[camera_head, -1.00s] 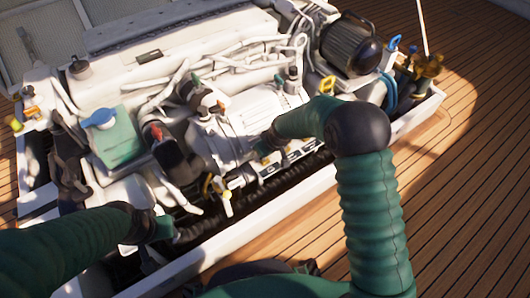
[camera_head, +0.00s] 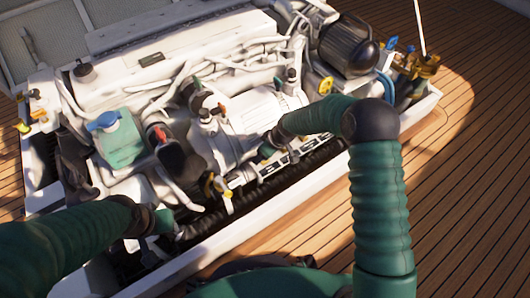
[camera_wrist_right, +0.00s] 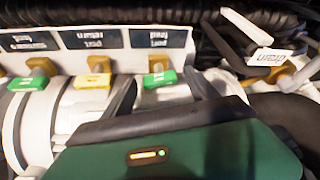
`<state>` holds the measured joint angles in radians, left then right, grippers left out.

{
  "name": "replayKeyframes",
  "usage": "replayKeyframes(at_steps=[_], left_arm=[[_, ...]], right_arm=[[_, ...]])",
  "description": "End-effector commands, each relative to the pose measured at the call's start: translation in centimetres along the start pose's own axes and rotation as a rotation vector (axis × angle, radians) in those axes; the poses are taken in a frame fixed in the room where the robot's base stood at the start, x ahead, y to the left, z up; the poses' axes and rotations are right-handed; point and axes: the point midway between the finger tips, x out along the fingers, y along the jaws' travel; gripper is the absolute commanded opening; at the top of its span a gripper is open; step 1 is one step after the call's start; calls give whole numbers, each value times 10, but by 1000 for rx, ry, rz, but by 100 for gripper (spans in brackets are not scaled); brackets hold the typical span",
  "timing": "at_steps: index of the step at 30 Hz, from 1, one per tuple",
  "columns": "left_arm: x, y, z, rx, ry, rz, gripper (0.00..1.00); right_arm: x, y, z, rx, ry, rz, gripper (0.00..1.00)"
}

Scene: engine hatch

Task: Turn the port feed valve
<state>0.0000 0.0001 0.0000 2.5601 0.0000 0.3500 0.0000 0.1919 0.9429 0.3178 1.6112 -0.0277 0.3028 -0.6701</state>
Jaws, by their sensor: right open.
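The port feed valve shows in the right wrist view as a green handle (camera_wrist_right: 160,78) below a dark label (camera_wrist_right: 158,38) with upside-down "port feed" lettering.
A yellow-handled valve (camera_wrist_right: 94,80) and another green-handled valve (camera_wrist_right: 25,83) stand to the left in the wrist view. A black corrugated hose (camera_head: 270,190) runs along the hatch front. A white tag (camera_wrist_right: 268,57) hangs at the right. Wooden deck (camera_head: 465,200) is clear at the right.

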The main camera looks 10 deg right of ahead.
Motion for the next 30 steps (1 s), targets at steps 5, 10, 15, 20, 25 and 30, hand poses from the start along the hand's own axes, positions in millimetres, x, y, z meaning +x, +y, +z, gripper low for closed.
replayKeyframes(at_steps=[5, 10, 15, 20, 25, 30], left_arm=[[-6, 0, -2, 0, 0, 0, 36], [-33, 0, -8, 0, 0, 0, 36], [-64, 0, -15, 0, 1, 0, 36], [-85, 0, -20, 0, 0, 0, 36], [-94, 0, -22, 0, 0, 0, 36], [-94, 0, -22, 0, 0, 0, 36]], right_arm=[[-9, 0, -1, 1, 0, 0, 67], [-50, 1, -4, 1, 1, 2, 67], [-102, 1, -4, 3, 1, 2, 67], [-143, 1, -3, 1, 0, 1, 67], [-165, 1, -1, 2, 0, 0, 67], [-167, 0, 0, 0, -1, -1, 67]])
